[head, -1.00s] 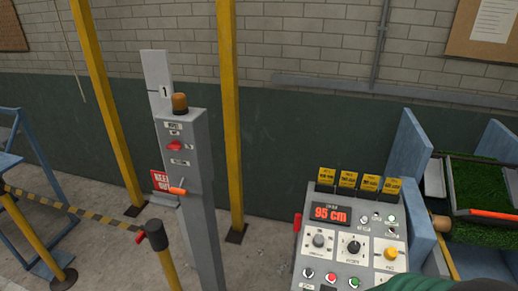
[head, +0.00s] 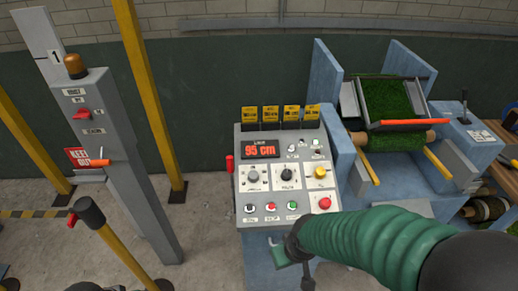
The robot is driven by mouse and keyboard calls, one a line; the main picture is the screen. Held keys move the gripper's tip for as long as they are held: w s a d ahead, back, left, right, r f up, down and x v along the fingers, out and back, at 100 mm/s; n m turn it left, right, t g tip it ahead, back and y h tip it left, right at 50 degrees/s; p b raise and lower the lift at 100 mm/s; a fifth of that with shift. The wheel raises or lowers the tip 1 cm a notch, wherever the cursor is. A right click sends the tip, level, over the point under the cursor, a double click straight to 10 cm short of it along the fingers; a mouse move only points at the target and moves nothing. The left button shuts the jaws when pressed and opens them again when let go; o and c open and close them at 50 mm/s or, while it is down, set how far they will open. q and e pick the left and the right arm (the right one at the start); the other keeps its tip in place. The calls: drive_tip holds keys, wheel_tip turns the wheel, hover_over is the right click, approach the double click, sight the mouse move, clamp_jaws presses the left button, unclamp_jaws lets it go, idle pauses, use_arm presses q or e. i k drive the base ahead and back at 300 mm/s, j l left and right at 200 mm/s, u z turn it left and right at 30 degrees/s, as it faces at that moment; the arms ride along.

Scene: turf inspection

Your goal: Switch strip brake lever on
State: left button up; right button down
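A black-handled lever (head: 464,104) stands roughly upright on the blue machine housing at the right, beside a small white label too small to read. I cannot tell from its marking whether it is the strip brake lever. A red handle (head: 229,163) also sits on the left side of the control console (head: 241,205). My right arm, in a green ribbed sleeve, comes in from the lower right. Its gripper (head: 292,250) is in front of the console's lower edge, apart from both levers, and its fingers are not clear. My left gripper is out of view.
The console display (head: 261,149) reads 95 cm, above knobs and buttons. Green turf (head: 390,100) lies on the machine behind an orange-red bar (head: 408,125). A grey post (head: 110,150), yellow uprights (head: 150,90) and a barrier post (head: 92,215) stand left. Floor between post and console is clear.

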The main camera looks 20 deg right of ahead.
sight(230, 160)
drive_tip(key=i+z, duration=0.25)
drive_tip(key=i, duration=0.2)
drive_tip(key=i+j+z, duration=0.3)
drive_tip(key=i, duration=0.2)
